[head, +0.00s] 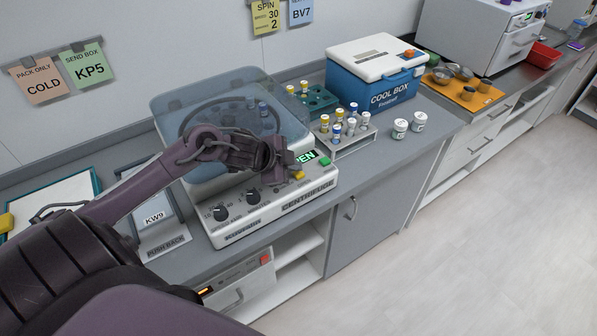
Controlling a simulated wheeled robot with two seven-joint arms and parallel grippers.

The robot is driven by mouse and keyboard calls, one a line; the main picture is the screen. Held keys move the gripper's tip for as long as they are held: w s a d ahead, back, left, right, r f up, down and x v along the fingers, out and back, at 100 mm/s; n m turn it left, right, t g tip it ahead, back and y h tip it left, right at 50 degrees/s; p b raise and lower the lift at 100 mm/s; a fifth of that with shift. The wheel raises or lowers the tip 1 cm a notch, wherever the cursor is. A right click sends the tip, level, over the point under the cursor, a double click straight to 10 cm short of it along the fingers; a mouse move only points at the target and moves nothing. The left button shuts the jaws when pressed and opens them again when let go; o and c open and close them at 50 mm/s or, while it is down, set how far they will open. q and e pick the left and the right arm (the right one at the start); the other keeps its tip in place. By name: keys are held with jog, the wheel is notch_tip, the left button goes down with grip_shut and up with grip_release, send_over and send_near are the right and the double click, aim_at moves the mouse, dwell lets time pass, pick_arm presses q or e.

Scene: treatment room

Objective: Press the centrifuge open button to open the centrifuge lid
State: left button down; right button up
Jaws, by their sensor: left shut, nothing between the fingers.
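The centrifuge (262,212) stands on the grey counter, with two dark knobs and a label on its sloped front panel. Its translucent blue-grey lid (180,106) has a dark ring showing through it; I cannot tell for sure whether it is raised. A lit green display (306,156) shows "EN", its left part hidden by my gripper. A green button (324,161) is right of the display, and a yellow button (298,175) is below it. My left gripper (290,165) is shut and empty, just over the panel by the yellow button; contact is unclear. My right gripper is out of view.
A white tube rack (347,146) and two small jars (409,126) stand right of the centrifuge. Behind are a teal rack (318,100) and a blue cool box (378,85). A grey "KW9" item (152,207) lies left.

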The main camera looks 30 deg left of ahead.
pick_arm(q)
notch_tip(320, 180, up, 5)
jog(key=p, duration=0.4)
jog(key=shift+p, duration=0.35)
jog(key=shift+d+f, duration=0.1)
dwell(0.3)
